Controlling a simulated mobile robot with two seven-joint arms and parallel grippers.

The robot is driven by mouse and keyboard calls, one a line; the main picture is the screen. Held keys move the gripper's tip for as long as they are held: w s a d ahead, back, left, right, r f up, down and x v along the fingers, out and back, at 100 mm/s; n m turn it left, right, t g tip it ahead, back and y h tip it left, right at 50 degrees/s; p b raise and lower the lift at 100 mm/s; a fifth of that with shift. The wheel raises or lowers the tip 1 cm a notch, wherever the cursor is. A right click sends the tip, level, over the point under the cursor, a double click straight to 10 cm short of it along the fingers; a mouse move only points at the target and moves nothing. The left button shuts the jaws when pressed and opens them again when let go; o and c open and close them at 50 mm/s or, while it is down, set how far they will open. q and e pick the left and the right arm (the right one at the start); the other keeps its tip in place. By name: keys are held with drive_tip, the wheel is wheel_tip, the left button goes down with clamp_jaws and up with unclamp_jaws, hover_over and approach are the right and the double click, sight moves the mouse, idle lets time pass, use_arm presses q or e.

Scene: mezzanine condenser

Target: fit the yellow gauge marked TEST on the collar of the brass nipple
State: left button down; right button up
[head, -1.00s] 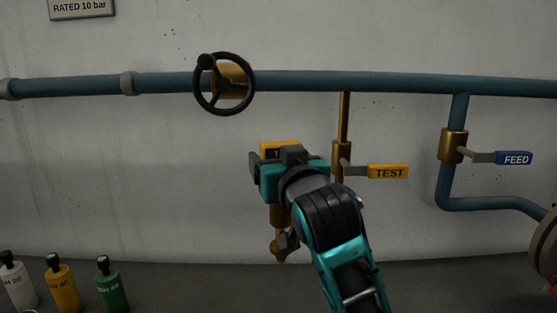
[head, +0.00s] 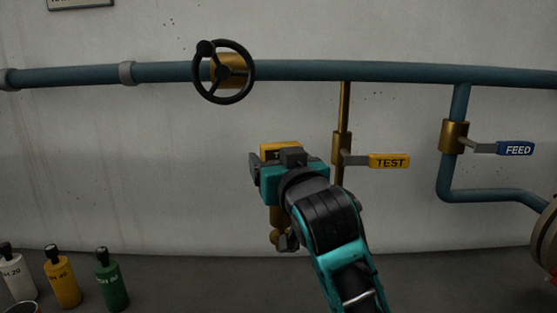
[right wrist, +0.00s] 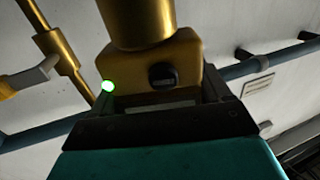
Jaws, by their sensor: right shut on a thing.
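My right gripper (head: 283,168) is shut on the yellow gauge (head: 281,148) and holds it in front of the wall. The gauge's brass stem (head: 278,217) hangs below the jaws. In the right wrist view the gauge (right wrist: 150,62) shows as a block with a dark round knob, beside a lit green spot. The brass nipple (head: 345,105) comes down from the blue pipe, right of the gauge, through a valve with a yellow lever marked TEST (head: 388,161). Its lower end and collar are hidden behind my arm. It also shows at left in the right wrist view (right wrist: 60,52).
A blue pipe (head: 300,72) with a black handwheel (head: 223,72) crosses the wall. A blue FEED lever (head: 515,149) is at right. White (head: 12,278), yellow (head: 62,280) and green (head: 112,282) bottles stand at lower left. The wall left of my gripper is bare.

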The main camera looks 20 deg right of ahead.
use_arm(q)
drive_tip(key=shift+f+b, duration=0.65)
drive_tip(key=shift+f, duration=0.05)
use_arm(e)
drive_tip(key=shift+f, duration=1.15)
use_arm(q)
drive_tip(key=shift+w+r, duration=0.1)
drive_tip(key=shift+w, duration=0.05)
use_arm(e)
drive_tip(key=o, duration=1.2)
drive_tip(key=shift+o, duration=0.2)
